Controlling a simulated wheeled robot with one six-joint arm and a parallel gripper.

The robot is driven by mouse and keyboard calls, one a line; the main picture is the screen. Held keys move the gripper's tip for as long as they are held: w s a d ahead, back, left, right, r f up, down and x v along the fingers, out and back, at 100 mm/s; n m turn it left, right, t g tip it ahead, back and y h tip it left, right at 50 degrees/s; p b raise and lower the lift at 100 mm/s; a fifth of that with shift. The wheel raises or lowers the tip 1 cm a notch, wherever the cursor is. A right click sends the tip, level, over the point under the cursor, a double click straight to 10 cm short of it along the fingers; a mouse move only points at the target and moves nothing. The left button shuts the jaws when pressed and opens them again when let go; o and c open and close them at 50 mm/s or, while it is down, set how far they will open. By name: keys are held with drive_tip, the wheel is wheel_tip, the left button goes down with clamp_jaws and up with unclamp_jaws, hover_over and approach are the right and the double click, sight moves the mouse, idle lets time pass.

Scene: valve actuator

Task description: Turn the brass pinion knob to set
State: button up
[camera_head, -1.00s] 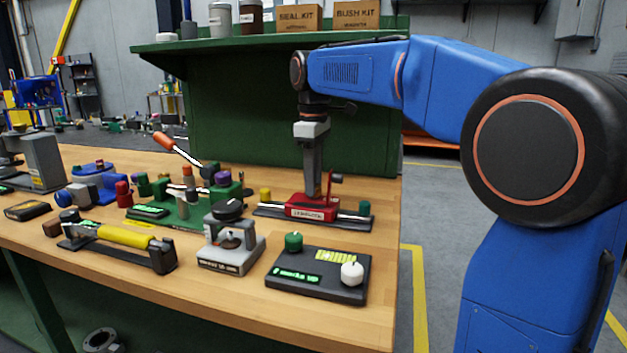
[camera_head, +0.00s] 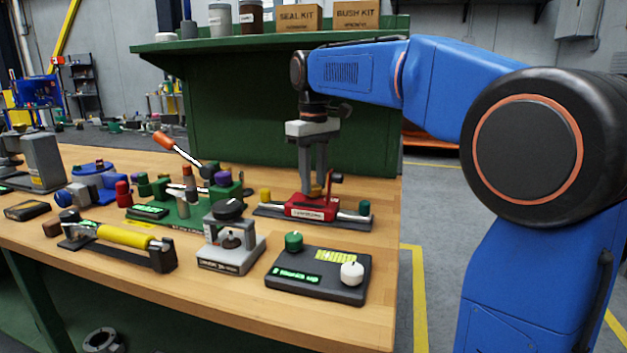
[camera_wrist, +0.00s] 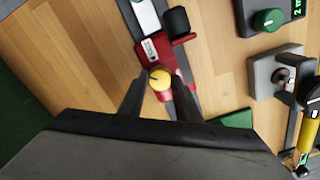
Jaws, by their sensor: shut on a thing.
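The brass pinion knob (camera_wrist: 160,79) is a round yellow cap with a dark pointer line, on top of the red block (camera_wrist: 150,50). In the head view the red block (camera_head: 309,208) sits on a dark rail base near the bench's far right. My gripper (camera_head: 314,190) points straight down over it, its fingers reaching the knob (camera_head: 315,190). In the wrist view my gripper (camera_wrist: 160,84) has one finger on each side of the knob, shut on it. The fingers hide part of the knob and block.
A dark panel (camera_head: 332,283) with a green and a white knob lies in front. A grey clamp fixture (camera_head: 232,252) stands left of it. A green fixture with an orange-handled lever (camera_head: 165,140) is further left. The green back panel (camera_head: 245,120) rises behind.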

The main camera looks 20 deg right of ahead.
sight(315, 185)
drive_tip(key=m, duration=0.4)
drive_tip(key=shift+m, duration=0.3)
drive_tip(key=m, duration=0.4)
drive_tip(key=shift+d, duration=0.1)
drive_tip(key=shift+m, duration=0.4)
drive_tip(key=o, duration=1.1)
drive_tip(key=shift+c, duration=0.2)
wheel_tip(315, 185, up, 18)
drive_tip(key=shift+f, duration=0.25)
drive_tip(key=shift+s, duration=0.1)
